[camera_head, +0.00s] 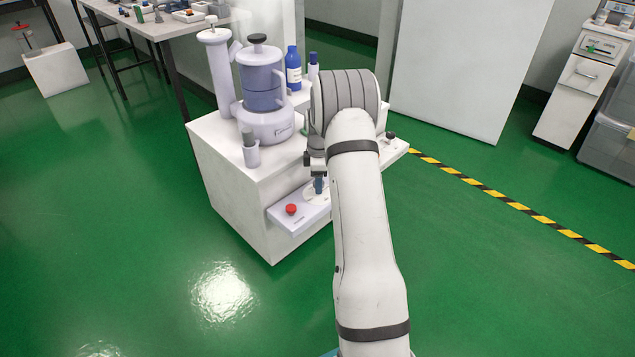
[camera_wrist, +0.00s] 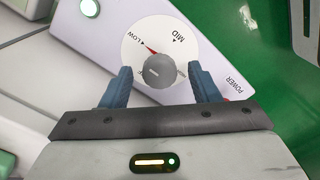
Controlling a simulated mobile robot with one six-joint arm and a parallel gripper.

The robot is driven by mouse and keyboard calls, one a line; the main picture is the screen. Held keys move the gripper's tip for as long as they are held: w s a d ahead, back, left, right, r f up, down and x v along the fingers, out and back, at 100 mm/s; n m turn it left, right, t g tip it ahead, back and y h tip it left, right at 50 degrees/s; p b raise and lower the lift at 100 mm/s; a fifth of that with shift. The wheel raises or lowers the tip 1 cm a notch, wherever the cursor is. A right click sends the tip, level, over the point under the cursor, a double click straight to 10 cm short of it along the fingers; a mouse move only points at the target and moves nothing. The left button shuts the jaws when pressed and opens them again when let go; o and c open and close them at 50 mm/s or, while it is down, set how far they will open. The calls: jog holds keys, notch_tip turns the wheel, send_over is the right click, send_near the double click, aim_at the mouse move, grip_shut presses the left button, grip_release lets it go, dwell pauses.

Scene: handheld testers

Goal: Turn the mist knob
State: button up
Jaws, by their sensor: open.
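The knob (camera_wrist: 159,71) is a round dark grey cap on a white dial (camera_wrist: 134,43) in the wrist view. A red pointer sits beside LOW. My gripper (camera_wrist: 158,76) is open, its blue fingers on either side of the knob, with a gap visible on each side. In the head view, a blue finger of my gripper (camera_head: 319,185) is over the dial on the white front panel (camera_head: 283,221); my arm hides part of that panel.
A red button (camera_head: 291,209) sits left of the dial on the panel. On the white cabinet (camera_head: 215,150) stand a blender-like device (camera_head: 262,85), a small cup (camera_head: 250,152) and a blue bottle (camera_head: 293,68). Green floor (camera_head: 130,230) around the cabinet is clear.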

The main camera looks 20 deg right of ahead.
jog(key=c, duration=0.9)
jog(key=shift+a, duration=0.25)
jog(key=shift+c, duration=0.5)
jog(key=shift+d, duration=0.15)
